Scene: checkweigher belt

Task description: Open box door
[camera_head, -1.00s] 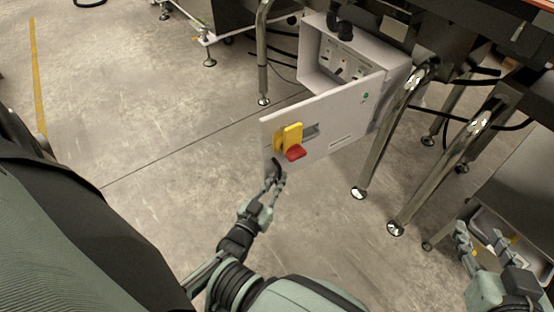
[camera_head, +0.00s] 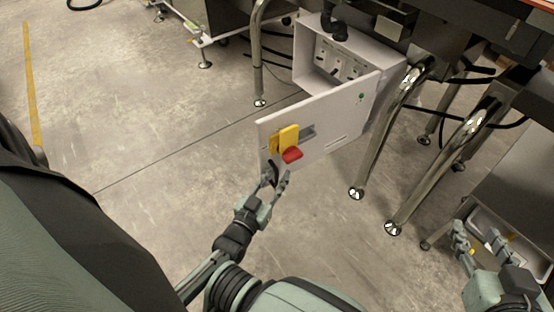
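The grey electrical box (camera_head: 313,56) hangs under the belt frame, with switches visible inside. Its door (camera_head: 327,128) stands swung open toward me, with a yellow and red rotary handle (camera_head: 290,141) on its face. My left gripper (camera_head: 275,178) is at the door's lower left corner, with its fingertips by a small dark part at the door edge. Its fingers look apart, one beside the door edge; contact is too small to tell. My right gripper (camera_head: 480,235) is at the lower right, away from the box, with its fingers spread and nothing between them.
Shiny metal legs (camera_head: 379,137) of the machine stand just right of the door. A metal tray (camera_head: 492,229) lies beyond my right gripper. Black cables hang behind the box. The concrete floor to the left is clear.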

